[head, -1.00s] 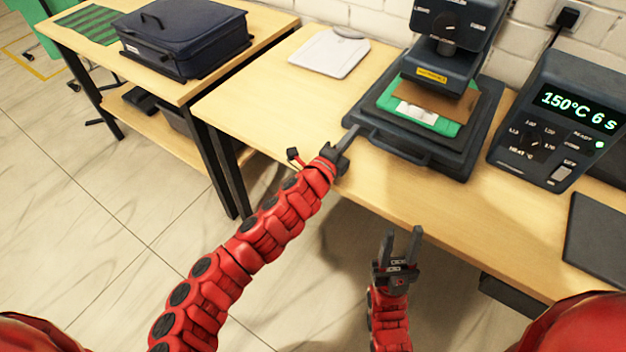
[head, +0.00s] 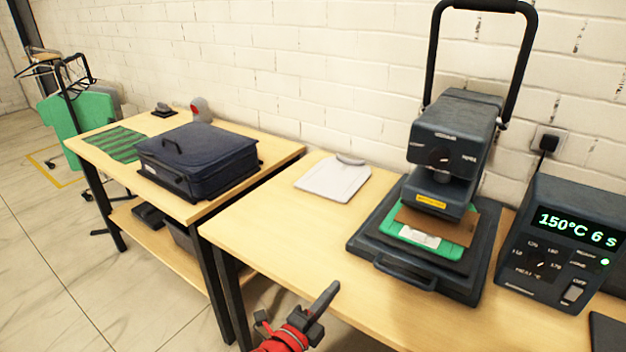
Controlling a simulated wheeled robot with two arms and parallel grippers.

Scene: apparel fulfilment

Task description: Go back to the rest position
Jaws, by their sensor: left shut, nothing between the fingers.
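My left gripper (head: 322,302) is at the bottom of the head view, at the front edge of the right table (head: 260,244). Its dark fingers are together with nothing between them, pointing up and right. It is apart from the heat press (head: 450,150), which stands to its upper right. Only a short piece of my red left arm shows below it. My right gripper is out of the picture.
The press handle is raised; green and brown pieces lie on its lower plate. A control box (head: 560,245) reads 150°C 6 s. A folded light garment (head: 333,180) lies on the table. A dark blue case (head: 198,160) sits on the left table. Floor is open at left.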

